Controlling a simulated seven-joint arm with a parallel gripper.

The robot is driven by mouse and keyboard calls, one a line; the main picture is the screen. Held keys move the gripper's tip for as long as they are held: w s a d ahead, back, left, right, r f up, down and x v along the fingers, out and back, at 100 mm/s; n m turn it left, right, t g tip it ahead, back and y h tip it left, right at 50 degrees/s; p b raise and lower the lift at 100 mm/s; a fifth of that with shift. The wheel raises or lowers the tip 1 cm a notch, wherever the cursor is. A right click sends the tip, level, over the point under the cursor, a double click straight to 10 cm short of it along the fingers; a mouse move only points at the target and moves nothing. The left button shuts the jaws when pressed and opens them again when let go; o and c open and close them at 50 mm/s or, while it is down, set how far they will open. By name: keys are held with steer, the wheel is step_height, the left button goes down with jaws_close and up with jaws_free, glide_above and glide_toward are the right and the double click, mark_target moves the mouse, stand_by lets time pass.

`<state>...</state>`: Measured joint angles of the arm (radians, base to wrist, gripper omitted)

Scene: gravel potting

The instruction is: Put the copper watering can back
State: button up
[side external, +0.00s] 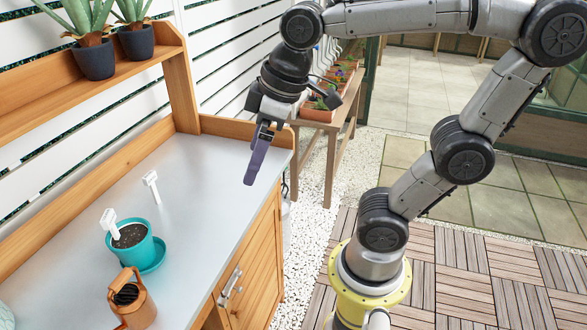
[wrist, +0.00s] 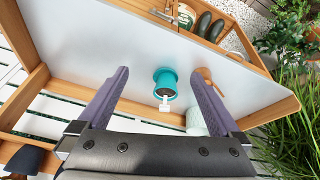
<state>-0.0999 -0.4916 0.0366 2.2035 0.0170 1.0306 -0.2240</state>
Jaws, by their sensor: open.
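The copper watering can (side external: 137,302) stands upright on the grey bench top, at the bottom of the side view, in front of the teal pot. Its lower part is cut off by the picture edge. My gripper (side external: 251,180) is above the far right end of the bench, well apart from the can. In the wrist view its two purple fingers (wrist: 161,82) are wide apart with nothing between them.
A teal pot (side external: 131,246) of dark soil with a white label stands on a saucer (side external: 154,262). Another white label (side external: 151,184) is behind it. A raised wooden shelf (side external: 110,73) carries potted succulents. The bench top (side external: 205,160) is clear at its far end.

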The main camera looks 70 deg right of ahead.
steer(key=s+d+f+m+t, duration=0.1)
steer(key=s+d+f+m, duration=0.1)
steer(key=s, duration=0.4)
step_height(320, 180, down, 2)
steer(key=shift+d+f+m+h, duration=0.1)
steer(key=shift+d+m+h, duration=0.2)
steer(key=shift+m, duration=0.5)
